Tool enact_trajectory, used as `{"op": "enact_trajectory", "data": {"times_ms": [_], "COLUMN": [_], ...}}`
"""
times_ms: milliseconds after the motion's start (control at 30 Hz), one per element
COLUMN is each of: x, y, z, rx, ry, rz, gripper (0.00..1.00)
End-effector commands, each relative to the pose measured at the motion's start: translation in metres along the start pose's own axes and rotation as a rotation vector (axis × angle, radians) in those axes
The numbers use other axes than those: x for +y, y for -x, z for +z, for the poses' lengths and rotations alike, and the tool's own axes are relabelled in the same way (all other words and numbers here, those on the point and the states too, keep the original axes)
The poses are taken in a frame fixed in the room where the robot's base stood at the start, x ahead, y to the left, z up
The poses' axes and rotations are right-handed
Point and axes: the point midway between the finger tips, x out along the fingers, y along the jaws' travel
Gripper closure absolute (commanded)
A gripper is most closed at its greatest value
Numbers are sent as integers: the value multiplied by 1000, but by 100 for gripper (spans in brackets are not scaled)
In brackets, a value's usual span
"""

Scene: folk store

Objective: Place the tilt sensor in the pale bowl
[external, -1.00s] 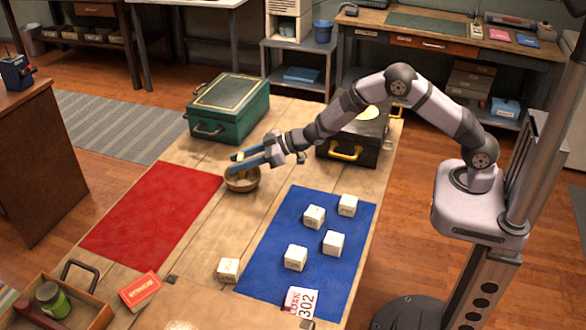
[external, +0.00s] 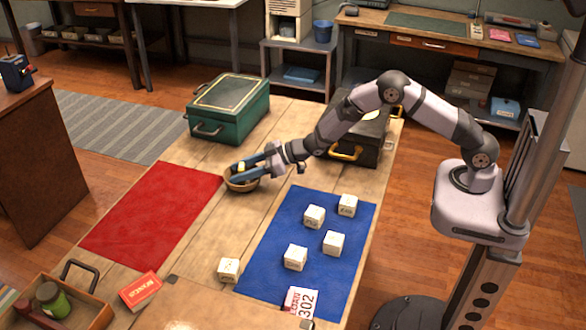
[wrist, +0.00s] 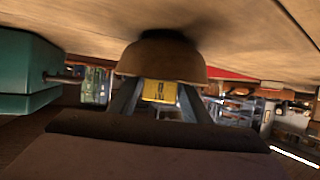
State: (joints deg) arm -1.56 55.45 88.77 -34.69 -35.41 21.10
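The tilt sensor, a small yellow block (external: 241,167) with dark print on its face, is between the fingers of my gripper (external: 240,171). In the wrist view the yellow block (wrist: 159,91) fills the gap between the two fingers, which look shut on it. The pale bowl (external: 243,186) stands on the wooden table, directly under and around the fingertips. In the wrist view the bowl (wrist: 162,58) hides the fingertips and part of the block. The block is at or inside the rim; I cannot tell whether it touches the bottom.
A green case (external: 228,108) stands behind the bowl and a black case (external: 350,150) to its right. A red mat (external: 150,215) is bare. A blue mat (external: 270,270) carries several white cubes and a number card. A crate (external: 90,312) is at front left.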

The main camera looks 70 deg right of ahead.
Motion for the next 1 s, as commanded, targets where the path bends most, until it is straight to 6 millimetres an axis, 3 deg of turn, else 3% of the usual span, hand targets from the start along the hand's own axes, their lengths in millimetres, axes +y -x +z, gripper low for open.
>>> {"op": "enact_trajectory", "data": {"times_ms": [367,1000], "x": [0,1], "y": [10,100], "z": [-4,-3], "rx": [1,1], "ry": [0,0], "rz": [0,1], "gripper": [57,57]}}
